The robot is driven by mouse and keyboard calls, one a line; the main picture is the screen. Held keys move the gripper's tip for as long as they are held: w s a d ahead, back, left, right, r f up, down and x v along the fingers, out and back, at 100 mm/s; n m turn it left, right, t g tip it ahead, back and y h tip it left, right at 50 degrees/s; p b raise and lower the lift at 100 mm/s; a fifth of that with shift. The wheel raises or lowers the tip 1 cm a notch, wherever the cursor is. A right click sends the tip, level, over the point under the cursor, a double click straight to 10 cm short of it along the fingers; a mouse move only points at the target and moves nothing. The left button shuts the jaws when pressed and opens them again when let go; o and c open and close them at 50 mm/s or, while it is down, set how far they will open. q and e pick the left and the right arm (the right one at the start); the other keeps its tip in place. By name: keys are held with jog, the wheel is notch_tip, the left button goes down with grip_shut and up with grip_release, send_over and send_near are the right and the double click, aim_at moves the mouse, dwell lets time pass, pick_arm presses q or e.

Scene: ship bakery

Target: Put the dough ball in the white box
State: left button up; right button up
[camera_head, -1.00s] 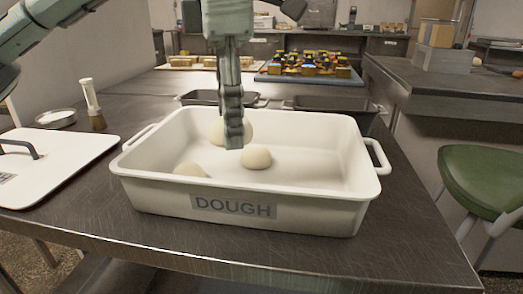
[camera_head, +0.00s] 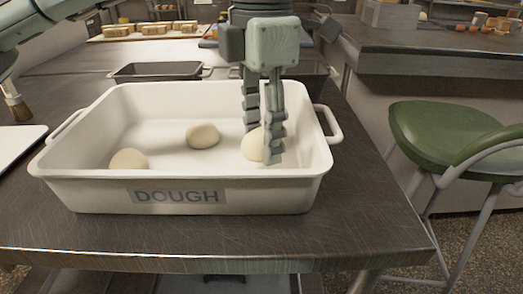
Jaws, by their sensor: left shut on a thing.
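The white box (camera_head: 178,170) with a "DOUGH" label stands on the dark metal table. One pale dough ball (camera_head: 203,135) sits near the middle of its floor. Another dough ball (camera_head: 128,160) is at the front left, partly hidden by the front wall. My left gripper (camera_head: 262,150) points down inside the box's right part, shut on a third dough ball (camera_head: 252,146). The fingers hide part of this ball. I cannot tell whether it touches the box floor. My right gripper is not in view.
Dark trays (camera_head: 158,71) stand behind the box. A white lid (camera_head: 15,148) and a brush (camera_head: 15,103) are at the left. A green stool (camera_head: 440,130) stands at the right, past the table edge. Bare table (camera_head: 350,215) shows right of the box.

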aim_at(262, 130)
pick_arm(q)
jog(key=shift+f, duration=2)
jog(key=shift+f, duration=0.1)
jog(key=o, duration=1.2)
notch_tip(262, 130, up, 12)
jog(key=shift+r, duration=0.15)
